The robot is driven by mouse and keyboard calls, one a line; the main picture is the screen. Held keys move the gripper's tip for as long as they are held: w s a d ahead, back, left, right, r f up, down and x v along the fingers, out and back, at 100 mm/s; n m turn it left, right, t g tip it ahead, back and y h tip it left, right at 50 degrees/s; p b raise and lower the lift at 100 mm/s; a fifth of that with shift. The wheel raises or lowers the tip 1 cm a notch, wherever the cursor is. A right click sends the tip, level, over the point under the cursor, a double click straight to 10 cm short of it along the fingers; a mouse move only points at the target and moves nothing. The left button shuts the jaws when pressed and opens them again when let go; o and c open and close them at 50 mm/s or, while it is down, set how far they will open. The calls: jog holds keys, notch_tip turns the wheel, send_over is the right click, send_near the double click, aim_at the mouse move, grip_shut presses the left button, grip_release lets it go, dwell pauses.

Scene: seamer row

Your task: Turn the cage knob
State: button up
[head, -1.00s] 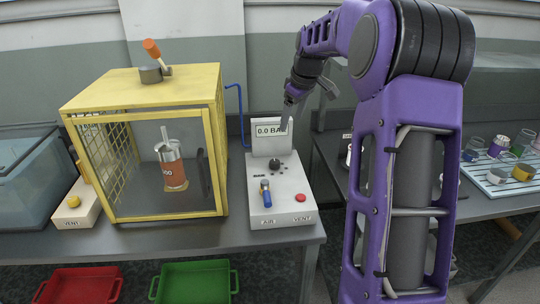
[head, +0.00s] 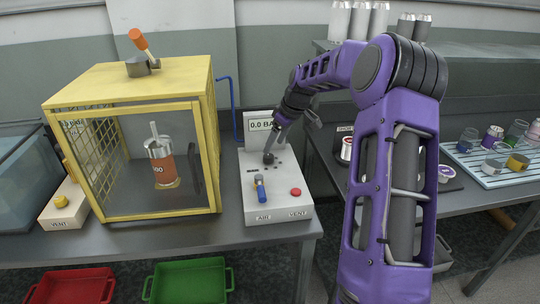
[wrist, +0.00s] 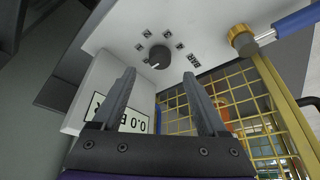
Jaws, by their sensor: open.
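A black round knob (head: 269,158) sits on the sloped top of a light grey control box (head: 262,210) beside the yellow cage (head: 160,216). In the wrist view the knob (wrist: 159,57) shows a pale pointer mark and small labels around it, with "BAR" to one side. My gripper (head: 278,143) is close above the knob in the head view. In the wrist view my open gripper (wrist: 159,73) has its two fingers spread, with the knob seen between and beyond the tips. Nothing is between the fingers. I cannot tell whether they touch the knob.
The box also has a blue-handled valve (head: 260,189), a red button (head: 296,192) and a display (head: 261,126) reading 0.0 BAR. A can (head: 161,163) stands inside the cage. A blue hose (head: 232,108) runs behind. Red and green trays lie below.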

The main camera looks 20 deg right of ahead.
aim_at(269, 156)
jog(key=x, duration=0.5)
jog(key=shift+w+a+f, duration=0.1)
jog(key=shift+w+f, duration=0.05)
jog(key=shift+f, duration=0.1)
grip_shut()
